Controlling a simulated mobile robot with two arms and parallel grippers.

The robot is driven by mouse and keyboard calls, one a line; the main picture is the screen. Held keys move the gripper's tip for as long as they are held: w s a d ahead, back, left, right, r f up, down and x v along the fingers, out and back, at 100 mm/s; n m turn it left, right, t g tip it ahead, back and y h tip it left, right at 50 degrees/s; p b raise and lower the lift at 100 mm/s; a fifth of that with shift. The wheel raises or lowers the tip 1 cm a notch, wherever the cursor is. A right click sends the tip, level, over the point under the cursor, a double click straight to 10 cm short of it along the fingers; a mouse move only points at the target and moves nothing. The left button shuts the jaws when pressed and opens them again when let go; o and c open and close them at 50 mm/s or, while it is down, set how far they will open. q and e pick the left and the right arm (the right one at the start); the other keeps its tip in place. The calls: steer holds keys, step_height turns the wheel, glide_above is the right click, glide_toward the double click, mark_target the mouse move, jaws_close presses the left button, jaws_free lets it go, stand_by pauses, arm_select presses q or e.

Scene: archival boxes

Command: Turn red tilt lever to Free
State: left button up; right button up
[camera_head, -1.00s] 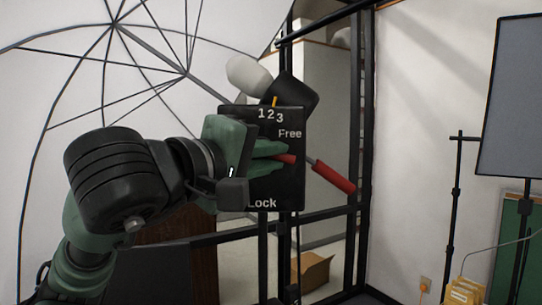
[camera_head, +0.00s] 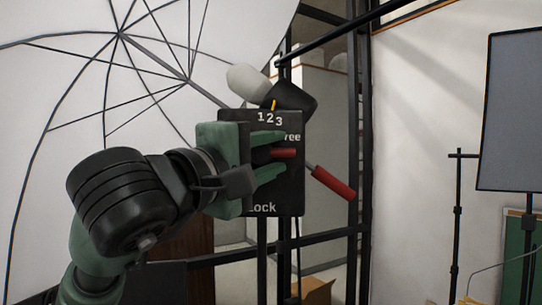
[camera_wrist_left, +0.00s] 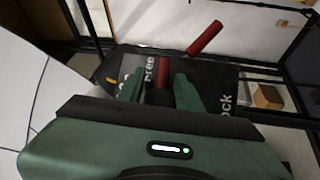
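The black panel (camera_head: 290,195) carries the white words "Free" near its top right, partly covered by my gripper, and "Lock" at its bottom. The red tilt lever (camera_head: 286,153) lies roughly level between the two words. My left gripper (camera_head: 283,153) is at the panel with one finger above the lever and one below. Gaps show between fingers and lever, so it looks open around it. In the left wrist view the red lever (camera_wrist_left: 163,76) lies between the two green fingers (camera_wrist_left: 160,88). The lever's inner end is hidden. My right gripper is not in view.
A second red handle (camera_head: 333,182) on a thin rod sticks out right of the panel. Numbers "123" with a yellow pointer (camera_head: 274,104) are at the panel's top. A white umbrella (camera_head: 90,80) fills the left; black stand poles (camera_head: 365,120) stand behind.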

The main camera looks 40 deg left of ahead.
arm_select(q)
steer(key=shift+s+f, duration=0.1)
steer(key=shift+s, duration=0.3)
steer(key=s+f+b, duration=0.1)
steer(key=s+b, duration=0.1)
steer(key=s, duration=0.5)
steer(key=shift+d, duration=0.2)
